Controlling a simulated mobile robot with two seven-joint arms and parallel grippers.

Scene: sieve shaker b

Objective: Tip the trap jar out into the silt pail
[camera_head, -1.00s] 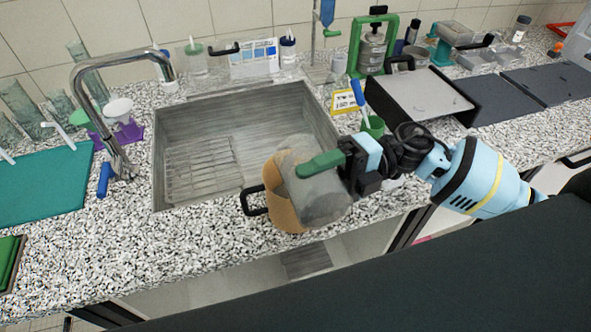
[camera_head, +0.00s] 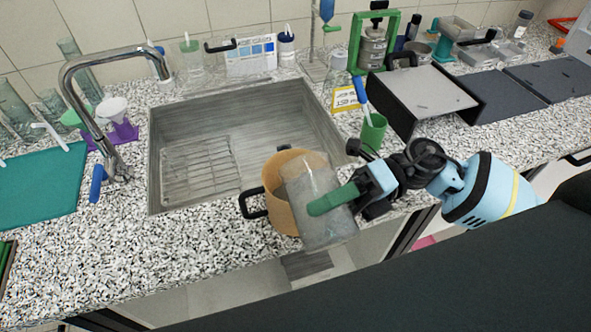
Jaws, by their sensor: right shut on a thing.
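The trap jar (camera_head: 322,212) is a clear jar with a green handle (camera_head: 333,199). My right gripper (camera_head: 362,190) is shut on the handle. The jar leans, its upper end toward the upper left and its greyer, cloudy lower end toward the lower right. It overlaps the right front of the silt pail (camera_head: 277,205) in the picture; I cannot tell whether they touch. The silt pail is tan-orange with black side handles and stands upright on the counter at the sink's front edge. The jar hides part of its rim and side. My left gripper is not in view.
The sink (camera_head: 230,150) with a wire rack (camera_head: 200,167) lies behind the pail. A green cup (camera_head: 373,133) with a blue-handled brush stands behind my right gripper. A grey tray with black sides (camera_head: 425,95) is beyond it. The counter (camera_head: 150,250) left of the pail is clear.

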